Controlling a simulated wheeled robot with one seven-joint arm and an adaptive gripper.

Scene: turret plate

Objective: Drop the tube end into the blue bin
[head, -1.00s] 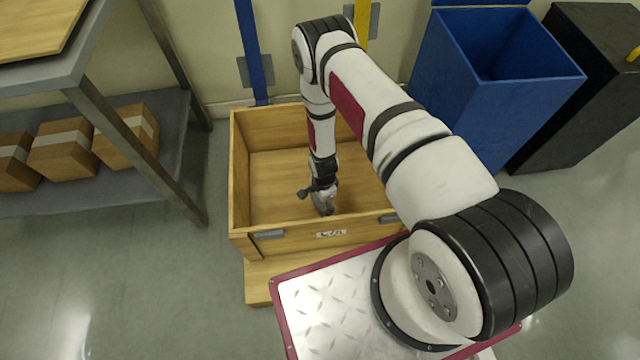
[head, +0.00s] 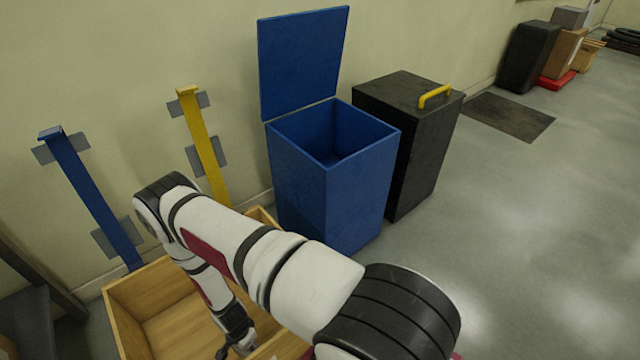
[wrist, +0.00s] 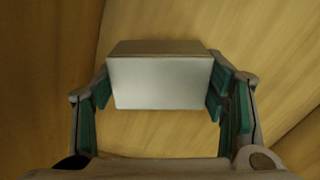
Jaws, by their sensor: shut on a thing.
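The tube end (wrist: 158,82) is a pale grey metal block with a flat face in the wrist view. My gripper (head: 242,346) is shut on it, with green pads on its left and right sides. In the head view my gripper is low inside the wooden crate, and I cannot make out the tube end there. The blue bin (head: 328,205) stands upright beyond the crate to the right, its lid (head: 303,62) raised against the wall and its top open. The bin's inside looks empty as far as it shows.
The wooden crate (head: 150,283) surrounds my gripper with its walls. A black bin with a yellow handle (head: 408,130) stands closed, right of the blue bin. Blue (head: 90,195) and yellow (head: 205,145) posts stand at the wall.

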